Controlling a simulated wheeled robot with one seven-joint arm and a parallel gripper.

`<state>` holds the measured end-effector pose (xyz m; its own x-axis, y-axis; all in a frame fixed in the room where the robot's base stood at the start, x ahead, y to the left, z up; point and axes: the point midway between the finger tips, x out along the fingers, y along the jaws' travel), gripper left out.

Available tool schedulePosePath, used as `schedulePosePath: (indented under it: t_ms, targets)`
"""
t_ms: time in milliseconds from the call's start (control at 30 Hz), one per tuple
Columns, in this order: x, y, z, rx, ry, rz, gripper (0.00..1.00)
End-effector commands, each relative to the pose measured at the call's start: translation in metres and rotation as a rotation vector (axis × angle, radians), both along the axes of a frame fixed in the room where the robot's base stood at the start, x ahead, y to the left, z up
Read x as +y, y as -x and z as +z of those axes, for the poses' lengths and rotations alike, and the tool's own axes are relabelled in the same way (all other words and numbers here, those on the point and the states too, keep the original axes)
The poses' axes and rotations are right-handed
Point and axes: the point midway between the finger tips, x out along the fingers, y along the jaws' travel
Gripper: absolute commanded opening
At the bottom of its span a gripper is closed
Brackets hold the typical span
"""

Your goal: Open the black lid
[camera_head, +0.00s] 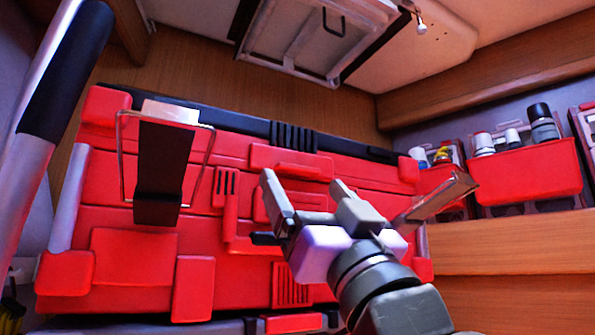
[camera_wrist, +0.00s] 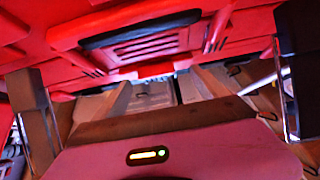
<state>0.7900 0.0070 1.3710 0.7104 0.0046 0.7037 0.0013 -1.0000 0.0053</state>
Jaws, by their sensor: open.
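A black flap (camera_head: 162,170) hangs within a thin metal wire frame at the left of a large red panelled case (camera_head: 140,250) in the head view. I cannot tell for certain whether this flap is the black lid. A black strip (camera_head: 255,128) also runs along the case's top edge. My gripper (camera_head: 345,195) is in front of the case, right of the flap and apart from it. Its fingers are spread and empty.
Red bins (camera_head: 525,172) with bottles stand on a wooden shelf (camera_head: 510,240) at the right. A white-framed hatch (camera_head: 315,40) is overhead. A thick black-and-grey bar (camera_head: 70,70) crosses the left side.

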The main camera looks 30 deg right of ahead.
Motion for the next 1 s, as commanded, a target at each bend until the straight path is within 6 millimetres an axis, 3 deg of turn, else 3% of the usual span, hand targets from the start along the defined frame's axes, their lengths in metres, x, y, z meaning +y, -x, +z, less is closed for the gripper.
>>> schedulePosePath:
  t_ms: [300, 667, 1000]
  targets:
    - [-0.004, -0.026, 0.031, -0.004, -0.003, -0.001, 0.84]
    - [-0.004, -0.031, 0.035, -0.004, -0.003, -0.001, 0.84]
    - [-0.004, -0.03, 0.034, -0.004, -0.002, -0.001, 0.19]
